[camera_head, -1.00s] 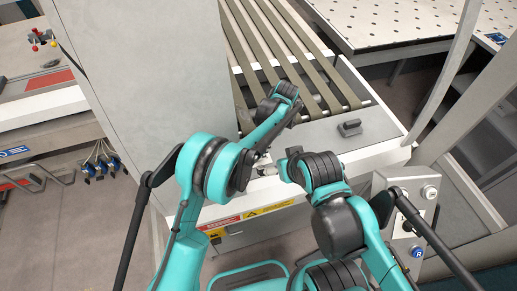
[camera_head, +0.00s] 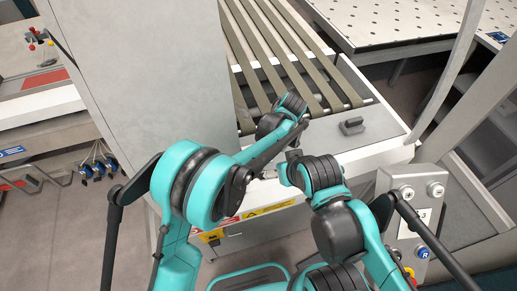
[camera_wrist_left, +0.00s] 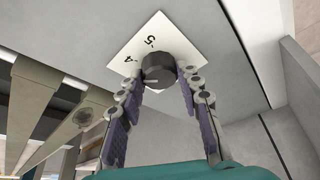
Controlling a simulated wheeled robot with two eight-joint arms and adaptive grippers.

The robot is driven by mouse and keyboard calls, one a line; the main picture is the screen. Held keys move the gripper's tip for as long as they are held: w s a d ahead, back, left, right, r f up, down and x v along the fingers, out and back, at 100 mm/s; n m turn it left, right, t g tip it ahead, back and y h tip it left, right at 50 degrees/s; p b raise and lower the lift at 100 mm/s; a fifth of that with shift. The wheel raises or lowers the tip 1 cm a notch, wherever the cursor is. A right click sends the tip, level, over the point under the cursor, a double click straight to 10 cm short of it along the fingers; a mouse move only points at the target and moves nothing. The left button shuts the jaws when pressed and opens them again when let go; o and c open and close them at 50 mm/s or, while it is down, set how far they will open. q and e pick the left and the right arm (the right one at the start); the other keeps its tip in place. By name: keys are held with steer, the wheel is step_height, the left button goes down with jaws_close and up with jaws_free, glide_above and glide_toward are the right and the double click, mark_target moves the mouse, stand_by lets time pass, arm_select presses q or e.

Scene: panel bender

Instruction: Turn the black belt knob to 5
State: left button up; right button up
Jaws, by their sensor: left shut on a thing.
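The black belt knob (camera_wrist_left: 158,68) sits on a white dial plate (camera_wrist_left: 134,46) in the left wrist view. The numbers 5 and 4 show on the plate, above and to the left of the knob. A pale line shows on the knob's lower left side; I cannot tell exactly which number it marks. My left gripper (camera_wrist_left: 164,78) has its fingertips on either side of the knob, shut on it. My right gripper (camera_head: 267,174) is small and partly hidden near the machine's front edge, apart from the knob.
Belt strips (camera_head: 290,50) run back from a white ledge (camera_head: 375,140) that carries a dark grey handle (camera_head: 352,126). A tall grey housing (camera_head: 145,70) stands left. A control box (camera_head: 410,215) with a blue button stands at the right, close to my right arm.

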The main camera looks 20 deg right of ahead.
arm_select(q)
steer(key=shift+m+t, duration=0.3)
steer(key=shift+m, duration=0.3)
steer(key=o, duration=1.2)
steer(key=shift+c, duration=0.2)
steer(key=v, duration=1.2)
steer(key=shift+a, duration=0.1)
